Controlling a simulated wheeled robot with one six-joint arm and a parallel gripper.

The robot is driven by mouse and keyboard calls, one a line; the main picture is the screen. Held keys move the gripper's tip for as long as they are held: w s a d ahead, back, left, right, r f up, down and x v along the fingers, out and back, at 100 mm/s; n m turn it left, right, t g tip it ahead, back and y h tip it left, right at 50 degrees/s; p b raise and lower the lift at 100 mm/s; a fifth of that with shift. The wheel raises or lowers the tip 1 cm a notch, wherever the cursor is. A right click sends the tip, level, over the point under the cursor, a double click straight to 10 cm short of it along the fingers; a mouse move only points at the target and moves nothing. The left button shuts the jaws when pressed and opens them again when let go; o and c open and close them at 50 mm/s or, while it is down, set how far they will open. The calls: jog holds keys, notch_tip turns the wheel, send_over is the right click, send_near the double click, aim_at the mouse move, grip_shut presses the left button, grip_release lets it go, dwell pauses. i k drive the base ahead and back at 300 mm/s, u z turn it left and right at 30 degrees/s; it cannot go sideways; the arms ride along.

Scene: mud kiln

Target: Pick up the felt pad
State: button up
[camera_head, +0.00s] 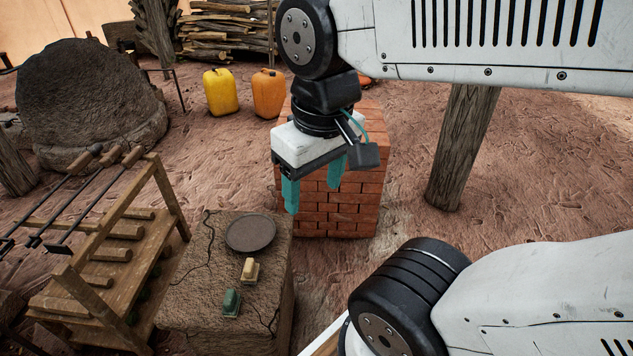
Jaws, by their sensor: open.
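A flat, round, dark grey-brown disc (250,233) lies on top of a cracked mud block (195,262). It may be the felt pad, but I cannot tell for sure. A small cream-and-brown piece (250,271) and a small green piece (232,302) sit on the same block, nearer to me than the disc. My gripper (313,184) points down with its two teal fingers apart and nothing between them. In the picture it is above and to the right of the disc, in front of the brick stack, and clear of the block top.
A red brick stack (345,205) stands behind my gripper. A wooden rack (120,245) with long metal tools is left of the block. Yellow (221,92) and orange (268,94) jugs stand farther back. A wooden post (462,150) rises at right. Bare ground lies between.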

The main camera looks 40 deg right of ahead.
aim_at(251, 273)
jog(key=z, duration=0.05)
jog(key=k, duration=0.5)
jog(key=z, duration=0.85)
jog(key=i, duration=0.75)
jog(key=u, duration=0.65)
